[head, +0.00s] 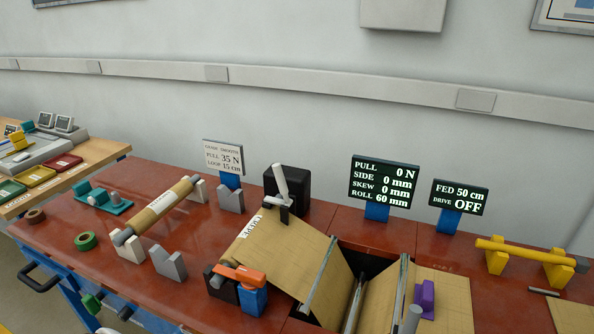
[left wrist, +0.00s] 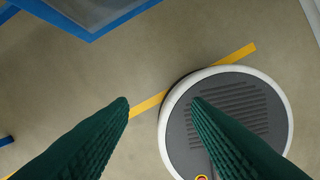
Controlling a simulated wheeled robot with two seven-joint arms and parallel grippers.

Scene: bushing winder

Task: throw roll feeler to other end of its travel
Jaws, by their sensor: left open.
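No part in view is labelled as the roll feeler. An orange arm (head: 238,276) lies nearly flat at the near end of the paper roll, over a blue block (head: 252,300). A white-handled lever (head: 281,184) stands upright, leaning slightly left, in front of a black box (head: 292,183) at the roll's far end. I cannot tell which of these is the feeler. My left gripper (left wrist: 160,101) shows only in the left wrist view, open and empty, with dark green fingers pointing at the floor, away from the bench parts. My right gripper is in neither view.
A display (head: 384,184) reads pull 0 N, roll 60 mm; another (head: 459,196) reads drive OFF. Brown paper (head: 285,250) runs to metal bars. A yellow bar (head: 520,250) is at right.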

